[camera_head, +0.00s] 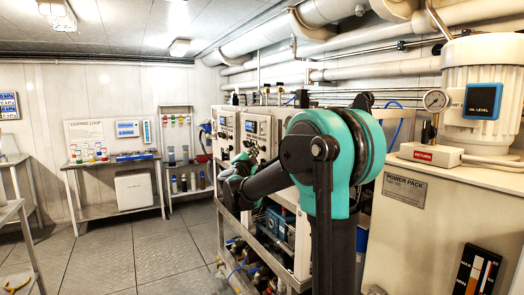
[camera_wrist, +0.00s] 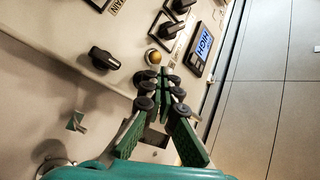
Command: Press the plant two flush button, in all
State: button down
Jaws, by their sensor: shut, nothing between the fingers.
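In the wrist view a small round amber button (camera_wrist: 153,56) sits on a pale control panel (camera_wrist: 62,35), just beyond my fingertips. I cannot read a label that says whether it is the plant two flush button. My gripper (camera_wrist: 163,78) is shut and empty, its green fingers together at the tips and pointing at the panel close to the button. I cannot tell whether the tips touch the panel. In the head view my teal and black arm reaches left to the watermaker panels (camera_head: 259,127) and hides part of them; the button cannot be made out there.
Black knobs (camera_wrist: 104,58) stick out of the panel near the button. A display (camera_wrist: 203,45) reads HIGH. A power pack (camera_head: 410,215) stands at the right of the head view. A bench (camera_head: 115,210) stands at the back left; the floor (camera_head: 140,255) between is clear.

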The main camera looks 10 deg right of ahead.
jog(key=shift+w+d, duration=0.1)
jog(key=shift+d, duration=0.25)
jog(key=shift+w+d, duration=0.15)
jog(key=shift+d, duration=0.3)
dwell(0.7)
jog(key=shift+a, duration=0.2)
jog(key=shift+s+a, duration=0.3)
jog(key=shift+a, duration=0.35)
jog(key=a, duration=0.1)
jog(key=s+a, duration=0.1)
jog(key=a, duration=0.2)
jog(key=shift+s+a, duration=0.25)
jog(key=shift+a, duration=0.15)
dwell(0.7)
